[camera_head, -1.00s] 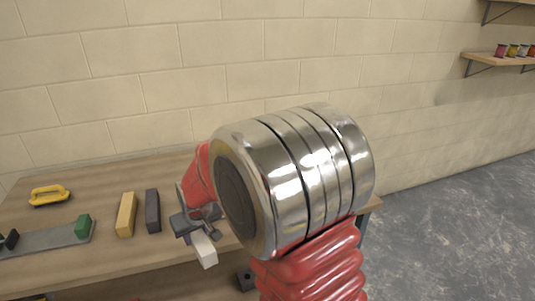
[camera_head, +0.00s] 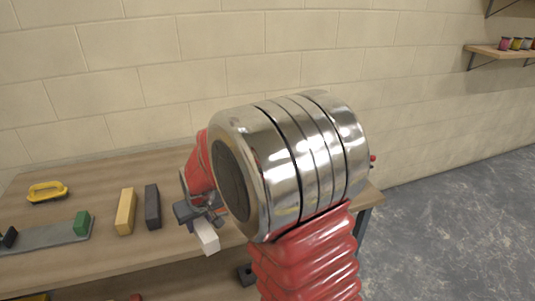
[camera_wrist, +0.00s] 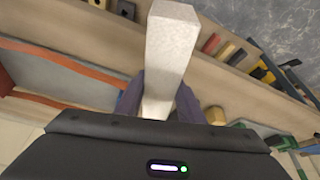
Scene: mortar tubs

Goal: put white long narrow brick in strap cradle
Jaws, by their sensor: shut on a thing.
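The white long narrow brick (camera_head: 207,238) is held in my gripper (camera_head: 200,214), above the front part of the workbench. In the wrist view the pale brick (camera_wrist: 170,45) stands out from between the dark fingers of my gripper (camera_wrist: 158,98), which are shut on it. A grey piece with orange-red bands (camera_wrist: 75,57) shows at the left of the wrist view. It may be the strap cradle, but I cannot tell for sure. In the head view my arm hides the bench behind it, and no cradle shows there.
On the bench (camera_head: 90,263) are a yellow brick (camera_head: 125,212), a dark grey brick (camera_head: 152,207), a yellow-handled float (camera_head: 47,192) and a grey plate (camera_head: 50,240) with a green block (camera_head: 81,223). A shelf below the bench holds more pieces. A wall stands behind.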

